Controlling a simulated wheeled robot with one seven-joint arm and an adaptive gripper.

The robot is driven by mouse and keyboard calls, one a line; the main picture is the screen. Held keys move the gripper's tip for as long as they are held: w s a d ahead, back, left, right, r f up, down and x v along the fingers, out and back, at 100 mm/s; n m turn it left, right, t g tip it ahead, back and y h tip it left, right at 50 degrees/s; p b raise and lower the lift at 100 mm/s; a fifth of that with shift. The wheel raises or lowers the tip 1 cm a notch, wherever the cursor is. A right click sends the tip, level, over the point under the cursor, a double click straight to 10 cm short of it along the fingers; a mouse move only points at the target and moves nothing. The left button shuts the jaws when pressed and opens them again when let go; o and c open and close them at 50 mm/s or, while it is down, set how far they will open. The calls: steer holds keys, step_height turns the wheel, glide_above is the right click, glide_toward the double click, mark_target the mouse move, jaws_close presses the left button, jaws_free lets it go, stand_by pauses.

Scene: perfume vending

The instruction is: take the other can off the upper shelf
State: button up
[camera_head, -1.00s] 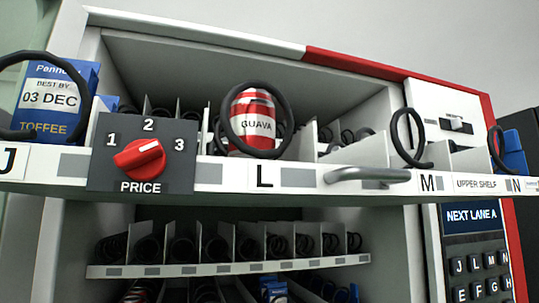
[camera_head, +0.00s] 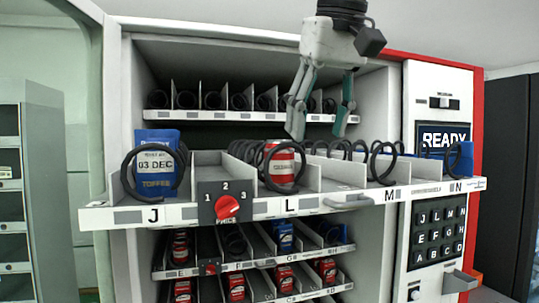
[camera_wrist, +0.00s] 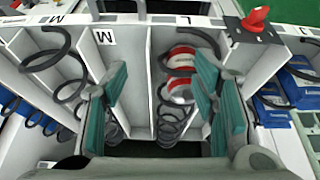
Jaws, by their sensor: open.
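The upper shelf (camera_head: 160,214) is pulled out of the machine. A red and white can (camera_head: 280,166) stands inside a black coil in its lane L. In the wrist view, red and white (camera_wrist: 179,60) shows in that lane through the coil, near the shelf front; I cannot tell whether it is one can or two. My gripper (camera_head: 318,130) hangs fingers down above the shelf, open and empty, a little right of the can. In the wrist view, my spread green-padded fingers (camera_wrist: 162,100) have the lane's divider between them, with the can nearer the right finger.
A blue toffee box (camera_head: 158,176) stands in lane J. A red price dial (camera_head: 228,206) and a handle (camera_head: 348,201) are on the shelf front. Lane M looks empty apart from its coil. Another blue box (camera_head: 461,157) is in lane N. Lower shelves hold several items.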

mark_target(278, 162)
steer(key=w+a+r, duration=0.2)
steer(key=a+r, duration=0.1)
steer(key=r, duration=0.1)
steer(key=shift+n+g+y, duration=0.3)
steer(key=shift+n, duration=0.3)
steer(key=x, duration=0.3)
steer(key=a+b+x, duration=0.1)
steer(key=x, duration=0.3)
steer(key=shift+w+a+f, duration=0.15)
steer(key=shift+w+a, duration=0.05)
steer(key=shift+w, duration=0.05)
steer(key=shift+p+x, duration=0.45)
steer(key=shift+x, duration=1.75)
steer(key=shift+w+f, duration=0.3)
steer(key=shift+f, duration=0.35)
steer(key=c, duration=1.1)
